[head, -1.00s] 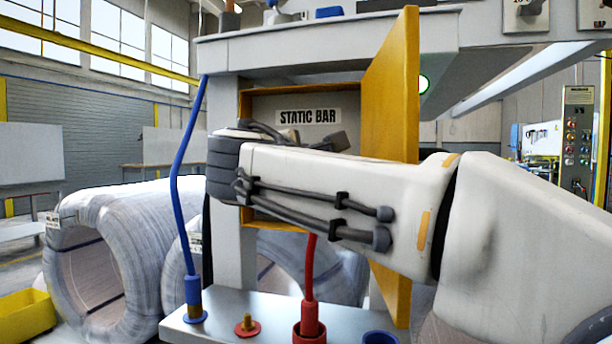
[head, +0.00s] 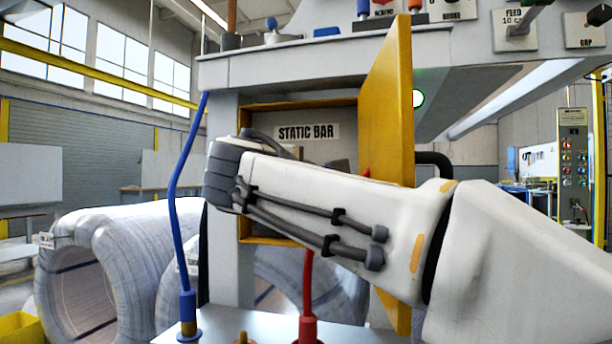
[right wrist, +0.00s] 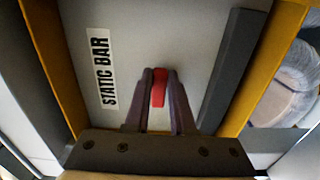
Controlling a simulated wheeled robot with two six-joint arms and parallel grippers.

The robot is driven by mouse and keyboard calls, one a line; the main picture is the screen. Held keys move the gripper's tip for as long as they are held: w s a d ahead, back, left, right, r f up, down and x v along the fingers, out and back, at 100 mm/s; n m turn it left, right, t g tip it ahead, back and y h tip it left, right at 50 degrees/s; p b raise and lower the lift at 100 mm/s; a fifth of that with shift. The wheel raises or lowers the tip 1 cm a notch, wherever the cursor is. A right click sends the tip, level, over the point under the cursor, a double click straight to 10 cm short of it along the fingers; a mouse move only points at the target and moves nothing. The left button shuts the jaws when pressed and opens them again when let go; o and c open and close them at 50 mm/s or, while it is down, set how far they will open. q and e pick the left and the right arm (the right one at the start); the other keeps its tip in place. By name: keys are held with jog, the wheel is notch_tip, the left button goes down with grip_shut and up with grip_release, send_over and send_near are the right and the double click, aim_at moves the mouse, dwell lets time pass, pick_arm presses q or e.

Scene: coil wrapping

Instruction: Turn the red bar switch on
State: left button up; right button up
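In the right wrist view the red bar switch (right wrist: 159,87) is a small red handle on the grey back panel, beside the STATIC BAR label (right wrist: 101,67). The two fingers of my right gripper (right wrist: 160,92) lie along both sides of it, with no clear gap. In the head view my right arm crosses in front of the yellow-edged box, below the label (head: 307,132), and hides most of the switch area. A small red bit shows above the arm by the open door; I cannot tell whether it is the switch. My left gripper is out of view.
The open yellow door (head: 388,120) stands close beside my right arm. A dark grey bar (right wrist: 235,65) runs along the box's side. A blue cable (head: 173,190) and a red cable (head: 308,285) rise from the ledge below. Large wrapped coils (head: 115,260) stand behind.

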jog(key=o, duration=0.4)
jog(key=shift+w+a+f, duration=0.1)
jog(key=shift+a+f, duration=0.05)
jog(key=shift+a, duration=0.2)
jog(key=shift+d, duration=0.1)
jog(key=p+v, duration=0.1)
jog(key=v, duration=0.9)
jog(key=shift+s, duration=0.3)
